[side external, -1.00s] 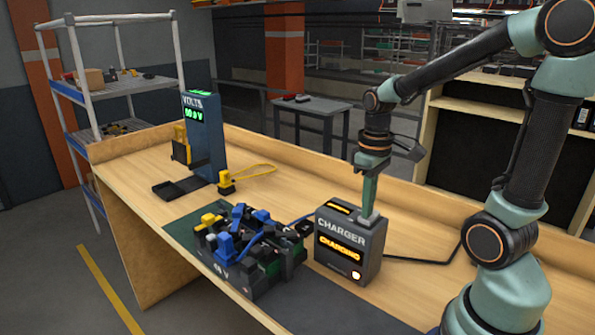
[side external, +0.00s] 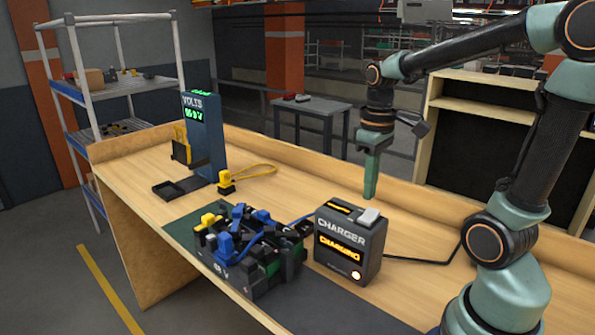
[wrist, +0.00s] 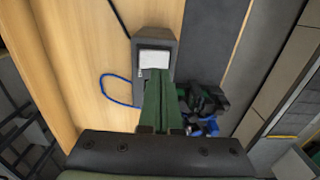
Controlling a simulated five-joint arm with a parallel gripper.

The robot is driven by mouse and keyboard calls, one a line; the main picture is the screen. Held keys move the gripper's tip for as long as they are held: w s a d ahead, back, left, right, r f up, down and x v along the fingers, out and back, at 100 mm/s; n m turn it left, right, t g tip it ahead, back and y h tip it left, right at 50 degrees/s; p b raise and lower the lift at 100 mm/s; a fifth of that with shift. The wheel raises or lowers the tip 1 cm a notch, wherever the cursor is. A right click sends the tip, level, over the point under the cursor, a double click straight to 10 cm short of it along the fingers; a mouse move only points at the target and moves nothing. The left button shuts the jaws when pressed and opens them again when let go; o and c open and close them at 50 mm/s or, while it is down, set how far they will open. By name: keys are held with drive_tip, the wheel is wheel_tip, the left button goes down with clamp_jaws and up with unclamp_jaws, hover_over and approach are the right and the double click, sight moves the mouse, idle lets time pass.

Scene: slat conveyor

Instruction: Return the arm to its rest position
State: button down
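My gripper (side external: 371,190) hangs pointing down in the side external view, above and behind the charger, apart from it. In the wrist view my gripper (wrist: 161,80) shows its two green fingers lying together with nothing between them. The dark charger box (side external: 345,250) stands on the bench with its "CHARGING" display lit orange. A pale switch or button (side external: 368,216) sits on its top; it also shows in the wrist view (wrist: 154,60) just beyond the fingertips.
A battery pack (side external: 250,262) with blue and yellow plugs stands left of the charger. A blue volt meter (side external: 204,140) stands farther left, with a yellow plug (side external: 225,181) beside it. The wooden bench (side external: 310,185) has clear room behind the pack. A raised edge runs along the back.

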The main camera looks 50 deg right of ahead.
drive_tip(key=shift+a, duration=0.1)
